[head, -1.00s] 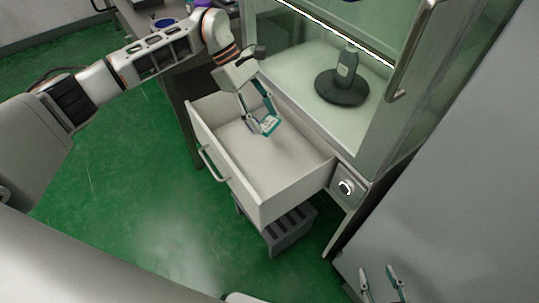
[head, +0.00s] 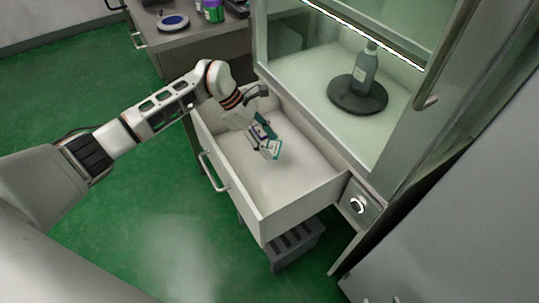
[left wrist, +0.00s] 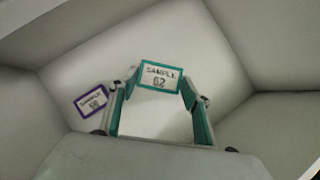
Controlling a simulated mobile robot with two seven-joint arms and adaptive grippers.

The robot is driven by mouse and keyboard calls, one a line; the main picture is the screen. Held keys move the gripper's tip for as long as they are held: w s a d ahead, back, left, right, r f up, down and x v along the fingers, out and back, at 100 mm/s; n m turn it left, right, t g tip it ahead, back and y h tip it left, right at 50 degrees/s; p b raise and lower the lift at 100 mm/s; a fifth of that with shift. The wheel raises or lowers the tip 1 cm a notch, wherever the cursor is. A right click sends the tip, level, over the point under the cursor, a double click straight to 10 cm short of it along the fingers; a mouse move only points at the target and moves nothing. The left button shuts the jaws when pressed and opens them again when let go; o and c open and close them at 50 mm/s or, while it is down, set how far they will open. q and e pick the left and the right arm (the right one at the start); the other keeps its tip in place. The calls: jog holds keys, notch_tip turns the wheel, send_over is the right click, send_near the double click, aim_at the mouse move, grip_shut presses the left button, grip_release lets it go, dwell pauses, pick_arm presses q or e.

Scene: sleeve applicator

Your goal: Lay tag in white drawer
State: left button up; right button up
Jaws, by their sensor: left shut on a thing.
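The white drawer (head: 302,190) is pulled open below the glass-fronted cabinet. My left gripper (head: 266,142) reaches down into it and is shut on a white tag with a teal border (head: 272,150). In the left wrist view this teal tag (left wrist: 160,76) reads "SAMPLE 62" and sits between the fingertips, over the drawer floor. Whether it touches the floor is hard to tell. A second tag with a purple border (left wrist: 92,101) lies on the drawer floor to the left in that view. My right gripper does not show clearly now.
The drawer's walls surround my left gripper; its front has a metal handle (head: 213,171). A bottle (head: 364,70) stands on a dark round base (head: 357,95) inside the cabinet. A grey slotted box (head: 297,245) is below the drawer. A side table (head: 196,45) is behind.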

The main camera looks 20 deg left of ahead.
aim_at(274, 164)
pick_arm(q)
notch_tip(274, 164, down, 3)
jog(key=shift+r, duration=0.2)
jog(key=shift+f, duration=0.3)
notch_tip(274, 164, down, 4)
jog(key=shift+s+r+b, duration=0.1)
jog(key=shift+r+b, duration=0.1)
jog(key=shift+b, duration=0.45)
jog(key=shift+c, duration=0.4)
jog(key=shift+r, duration=0.1)
jog(key=shift+f, duration=0.25)
jog(key=o, duration=1.1)
jog(key=shift+r, duration=0.1)
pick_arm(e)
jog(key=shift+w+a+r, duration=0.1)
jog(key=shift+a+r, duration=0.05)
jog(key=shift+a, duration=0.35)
